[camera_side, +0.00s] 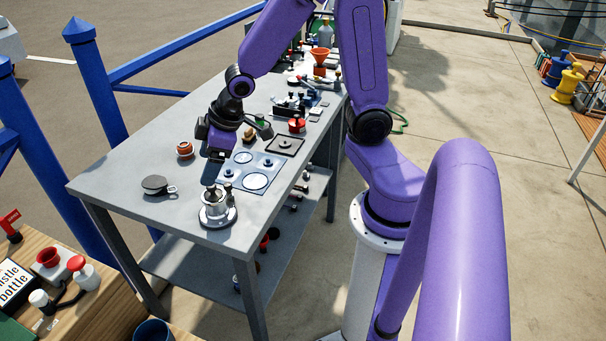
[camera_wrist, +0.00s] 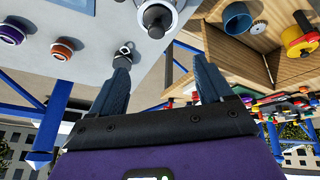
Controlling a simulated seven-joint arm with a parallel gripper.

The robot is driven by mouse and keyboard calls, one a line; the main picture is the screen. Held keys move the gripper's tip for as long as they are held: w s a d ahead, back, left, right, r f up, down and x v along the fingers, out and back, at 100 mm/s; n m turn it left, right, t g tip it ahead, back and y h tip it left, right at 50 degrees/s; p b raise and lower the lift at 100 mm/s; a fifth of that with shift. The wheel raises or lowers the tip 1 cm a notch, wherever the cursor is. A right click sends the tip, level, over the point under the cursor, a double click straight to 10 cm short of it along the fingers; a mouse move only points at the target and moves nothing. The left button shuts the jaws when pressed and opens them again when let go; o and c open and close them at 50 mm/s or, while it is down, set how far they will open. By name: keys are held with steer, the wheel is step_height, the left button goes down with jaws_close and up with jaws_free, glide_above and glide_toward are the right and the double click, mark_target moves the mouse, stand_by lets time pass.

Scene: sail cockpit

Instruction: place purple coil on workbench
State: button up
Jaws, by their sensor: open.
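A small purple coil (camera_wrist: 10,34) lies on the grey workbench (camera_wrist: 85,20) at the left edge of the wrist view. I cannot make it out in the side view, where my arm covers part of the bench. An orange coil (camera_wrist: 62,47) sits near it and also shows in the side view (camera_side: 184,148). The workbench (camera_side: 120,190) carries several other parts. My gripper (camera_side: 214,160) hangs over the bench, between the orange coil and the blue panel. In the wrist view its fingers (camera_wrist: 160,65) are apart with nothing held between them.
A silver winch (camera_side: 217,208) stands at the bench's near corner. A dark round block (camera_side: 156,185) lies left of it. A blue panel with rings (camera_side: 250,172) lies right of my gripper. Tools crowd the far end. Blue posts (camera_side: 95,75) stand behind the bench.

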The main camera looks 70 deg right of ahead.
steer(key=s+a+r+n+g, duration=0.1)
steer(key=s+r+n+g, duration=0.1)
steer(key=s, duration=0.9)
steer(key=s+a+r+n+g+h, duration=0.1)
steer(key=s+r+n+g, duration=0.1)
steer(key=s, duration=0.9)
steer(key=shift+s+a+n+g, duration=0.2)
steer(key=shift+n+g, duration=0.2)
steer(key=shift+n, duration=0.3)
